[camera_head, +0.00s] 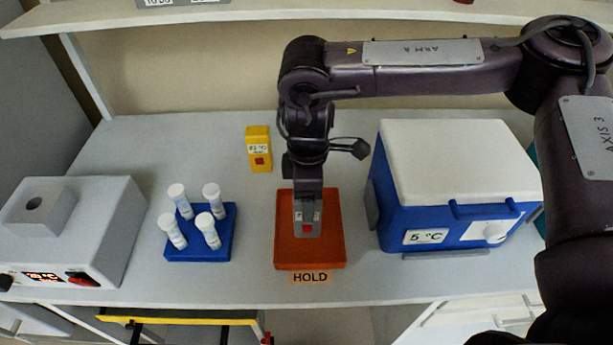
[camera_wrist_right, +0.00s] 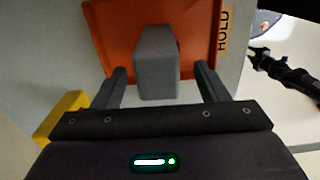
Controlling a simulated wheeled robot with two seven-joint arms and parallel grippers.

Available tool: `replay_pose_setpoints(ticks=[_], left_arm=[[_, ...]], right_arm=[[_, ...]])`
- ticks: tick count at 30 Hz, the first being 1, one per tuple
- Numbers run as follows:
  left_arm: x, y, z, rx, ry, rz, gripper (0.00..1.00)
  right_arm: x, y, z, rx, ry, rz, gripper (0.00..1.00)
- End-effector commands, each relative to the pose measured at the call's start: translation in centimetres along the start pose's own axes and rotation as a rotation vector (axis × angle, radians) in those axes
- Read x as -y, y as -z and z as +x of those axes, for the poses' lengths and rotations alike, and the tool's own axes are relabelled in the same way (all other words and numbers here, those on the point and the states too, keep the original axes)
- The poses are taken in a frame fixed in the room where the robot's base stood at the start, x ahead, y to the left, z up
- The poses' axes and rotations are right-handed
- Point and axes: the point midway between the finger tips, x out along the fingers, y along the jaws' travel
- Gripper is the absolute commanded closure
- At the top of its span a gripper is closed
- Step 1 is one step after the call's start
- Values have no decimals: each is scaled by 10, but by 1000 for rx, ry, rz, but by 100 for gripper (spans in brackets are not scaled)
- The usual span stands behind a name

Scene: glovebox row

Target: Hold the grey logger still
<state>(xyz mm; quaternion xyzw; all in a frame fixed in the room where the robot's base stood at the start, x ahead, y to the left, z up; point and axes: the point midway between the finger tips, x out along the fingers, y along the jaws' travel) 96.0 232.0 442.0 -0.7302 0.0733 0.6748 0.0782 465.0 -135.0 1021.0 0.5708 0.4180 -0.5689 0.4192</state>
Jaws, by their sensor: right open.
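The grey logger (camera_head: 307,227), with a red button on its face, stands in the orange tray (camera_head: 281,250) labelled HOLD. It also shows in the right wrist view (camera_wrist_right: 156,65), between the two fingers of my right gripper (camera_wrist_right: 160,72). The fingers are open, with a visible gap on each side of the logger. In the head view my right gripper (camera_head: 307,195) points down over the logger, and its fingers are hard to make out there.
A yellow device (camera_head: 259,150) stands behind the tray. A blue rack (camera_head: 200,246) with several white-capped tubes is left of it, and a grey instrument (camera_head: 90,220) is farther left. A blue and white cool box (camera_head: 455,180) stands close on the right.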

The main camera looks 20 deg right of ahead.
Motion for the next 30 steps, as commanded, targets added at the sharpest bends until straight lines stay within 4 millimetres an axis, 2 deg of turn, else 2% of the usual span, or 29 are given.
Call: replay_pose_setpoints(ticks=[3, 9, 14, 19, 30], left_arm=[[0, -1, -6, 2, 0, 0, 64], [1, 8, -9, -11, 1, 0, 64], [2, 19, -10, -27, 2, 1, 64], [2, 18, -10, -25, 2, 1, 64], [1, 12, -9, -16, 1, 1, 64]], right_arm=[[1, 0, 16, 1, 1, 0, 33], [0, 0, 35, 0, -1, -1, 33], [0, 0, 39, -2, -2, -1, 33], [0, 0, 39, -2, -2, -1, 33], [0, 0, 39, -2, -2, -1, 81]])
